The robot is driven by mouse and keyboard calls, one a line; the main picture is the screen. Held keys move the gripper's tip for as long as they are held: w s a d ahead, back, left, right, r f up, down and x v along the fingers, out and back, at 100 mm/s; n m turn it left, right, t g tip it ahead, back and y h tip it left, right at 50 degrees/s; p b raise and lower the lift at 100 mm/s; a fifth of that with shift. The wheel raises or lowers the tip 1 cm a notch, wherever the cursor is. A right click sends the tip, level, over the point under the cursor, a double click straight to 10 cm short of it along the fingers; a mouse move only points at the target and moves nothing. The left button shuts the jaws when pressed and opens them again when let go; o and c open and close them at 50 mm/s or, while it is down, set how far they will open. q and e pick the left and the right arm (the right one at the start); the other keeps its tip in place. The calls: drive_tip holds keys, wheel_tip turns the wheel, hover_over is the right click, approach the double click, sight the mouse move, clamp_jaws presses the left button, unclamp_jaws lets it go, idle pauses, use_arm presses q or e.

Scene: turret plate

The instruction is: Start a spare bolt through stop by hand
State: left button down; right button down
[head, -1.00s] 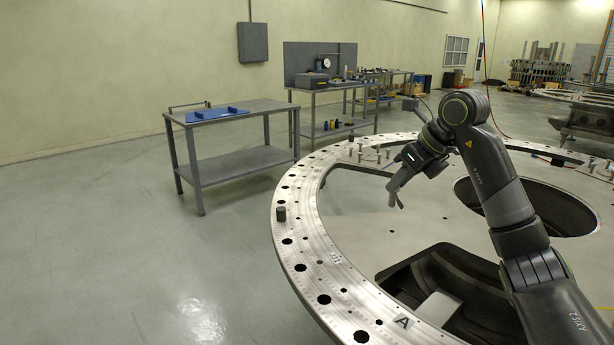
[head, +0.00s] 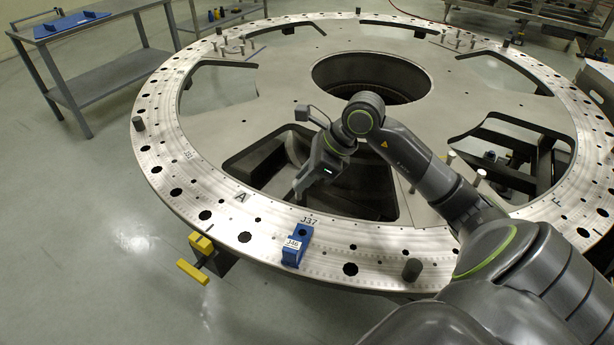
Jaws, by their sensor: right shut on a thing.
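The stop, a blue block (head: 296,246) with a white label, sits on the near part of the metal ring (head: 252,222), just below the J37 mark. A dark hole shows in its top. My right gripper (head: 298,192) hangs over the opening inside the ring, behind and apart from the stop. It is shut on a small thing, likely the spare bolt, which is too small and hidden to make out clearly. My left gripper is not in view.
A yellow-handled tool (head: 198,262) is at the ring's outer edge, left of the stop. Dark pegs (head: 412,269) stand on the ring. A grey workbench (head: 100,75) with a blue plate stands at the upper left. Floor at left is clear.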

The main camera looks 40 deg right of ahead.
drive_tip(key=shift+n, duration=0.3)
drive_tip(key=s+f+b, duration=0.1)
drive_tip(key=f, duration=0.1)
drive_tip(key=s+f+b, duration=0.1)
drive_tip(key=f, duration=0.1)
drive_tip(key=a+f, duration=0.1)
drive_tip(key=f, duration=0.1)
drive_tip(key=shift+s+f+b, duration=0.1)
drive_tip(key=shift+s+b, duration=0.3)
drive_tip(key=shift+f+b, duration=0.4)
drive_tip(key=shift+b, duration=0.1)
drive_tip(key=shift+r+b, duration=0.1)
drive_tip(key=shift+b, duration=0.2)
idle(0.4)
drive_tip(key=shift+f+b, duration=1.55)
drive_tip(key=shift+b, duration=0.5)
idle(0.6)
drive_tip(key=shift+f+b, duration=0.15)
drive_tip(key=shift+b, duration=0.5)
idle(1.6)
drive_tip(key=shift+f, duration=0.1)
